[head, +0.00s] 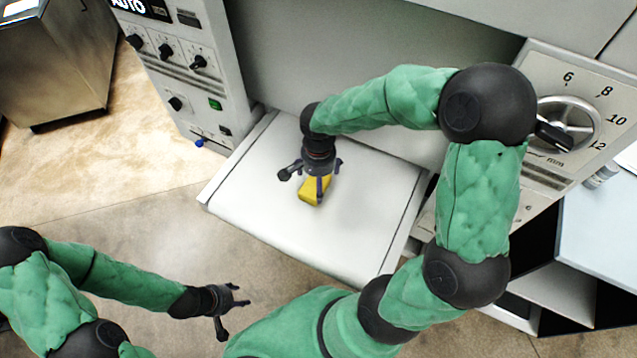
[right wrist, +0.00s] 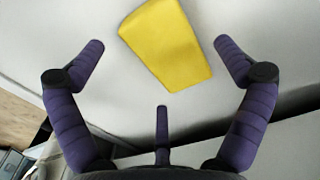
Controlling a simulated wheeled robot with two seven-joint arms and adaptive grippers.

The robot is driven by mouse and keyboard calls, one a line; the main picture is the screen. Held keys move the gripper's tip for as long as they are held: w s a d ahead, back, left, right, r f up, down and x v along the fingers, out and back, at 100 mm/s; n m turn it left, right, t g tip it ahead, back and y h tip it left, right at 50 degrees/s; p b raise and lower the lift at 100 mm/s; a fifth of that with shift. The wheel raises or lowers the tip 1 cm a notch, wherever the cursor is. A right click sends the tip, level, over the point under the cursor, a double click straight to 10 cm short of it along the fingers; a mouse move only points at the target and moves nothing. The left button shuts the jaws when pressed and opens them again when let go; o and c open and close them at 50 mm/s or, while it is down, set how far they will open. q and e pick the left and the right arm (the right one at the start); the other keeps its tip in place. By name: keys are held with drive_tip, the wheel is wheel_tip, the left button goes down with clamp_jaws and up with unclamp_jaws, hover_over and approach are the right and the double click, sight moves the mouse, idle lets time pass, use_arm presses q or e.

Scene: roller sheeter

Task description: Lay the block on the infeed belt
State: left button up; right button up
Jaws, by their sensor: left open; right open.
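The yellow block (head: 314,191) lies on the white infeed belt (head: 345,240), or just above it; I cannot tell contact for sure. My right gripper (head: 312,178) is over the belt, right by the block, and partly hides it in the head view. In the right wrist view the block (right wrist: 166,44) shows beyond the spread fingers of the right gripper (right wrist: 160,75), with visible gaps between it and the fingers. My left gripper (head: 230,308) is open and empty over the floor, at the lower left of the belt.
A control panel (head: 175,60) with knobs and a green switch stands left of the belt. A pale blue table (head: 600,235) stands at the far right. A metal bin (head: 60,60) is at the upper left.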

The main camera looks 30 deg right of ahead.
wheel_tip(320, 180, up, 9)
drive_tip(key=p, duration=0.1)
